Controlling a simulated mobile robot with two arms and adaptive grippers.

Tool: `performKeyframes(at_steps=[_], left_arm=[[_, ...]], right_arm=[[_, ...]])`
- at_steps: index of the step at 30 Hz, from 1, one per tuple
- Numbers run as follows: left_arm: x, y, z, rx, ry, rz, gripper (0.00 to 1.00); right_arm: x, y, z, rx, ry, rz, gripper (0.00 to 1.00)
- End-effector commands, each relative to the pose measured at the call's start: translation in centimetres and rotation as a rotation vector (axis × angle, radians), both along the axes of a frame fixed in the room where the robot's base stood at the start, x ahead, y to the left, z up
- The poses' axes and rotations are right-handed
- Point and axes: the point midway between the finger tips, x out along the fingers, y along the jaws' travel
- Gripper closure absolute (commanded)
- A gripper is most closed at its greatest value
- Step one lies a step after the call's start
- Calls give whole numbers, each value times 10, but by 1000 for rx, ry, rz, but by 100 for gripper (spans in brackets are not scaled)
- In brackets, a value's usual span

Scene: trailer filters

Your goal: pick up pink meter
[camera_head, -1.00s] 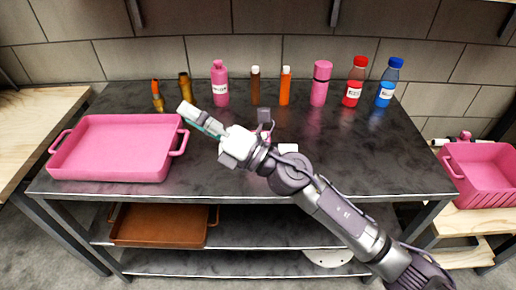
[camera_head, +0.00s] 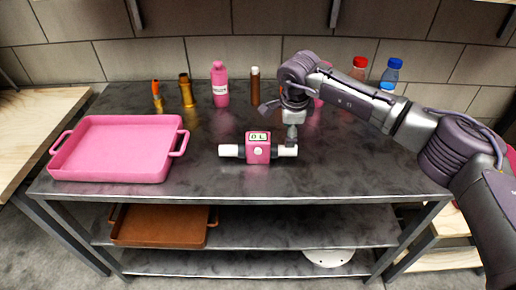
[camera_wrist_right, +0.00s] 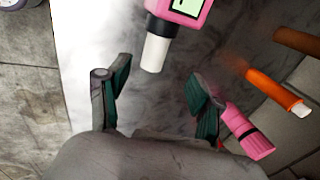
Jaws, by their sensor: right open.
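The pink meter (camera_head: 258,148) lies on the dark table, with a display on top and a white pipe end on each side. My right gripper (camera_head: 291,142) points down at its right pipe end; its fingers are small and partly hidden in the head view. In the right wrist view the gripper (camera_wrist_right: 156,78) is open, and the white pipe end (camera_wrist_right: 155,52) of the pink meter (camera_wrist_right: 185,10) lies in line with the gap between the fingers. I cannot tell whether they touch. My left gripper is not in view.
A pink tray (camera_head: 115,176) stands at the table's left. Several bottles line the back, including a pink bottle (camera_head: 220,88) and a brown one (camera_head: 254,90); my right arm covers some. An orange tray (camera_head: 160,240) sits on the shelf below. The table's front is clear.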

Motion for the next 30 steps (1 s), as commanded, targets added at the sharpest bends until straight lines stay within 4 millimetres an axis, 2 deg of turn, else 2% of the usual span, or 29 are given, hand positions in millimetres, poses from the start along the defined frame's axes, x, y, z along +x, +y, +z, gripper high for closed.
performKeyframes(at_steps=[3,12,21,30], left_arm=[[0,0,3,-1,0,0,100],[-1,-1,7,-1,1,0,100],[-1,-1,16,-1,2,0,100],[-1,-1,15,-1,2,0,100]], right_arm=[[5,1,-21,2,3,1,35],[10,2,-46,4,1,1,35],[15,5,-87,4,1,1,35],[17,5,-92,4,-1,2,35]])
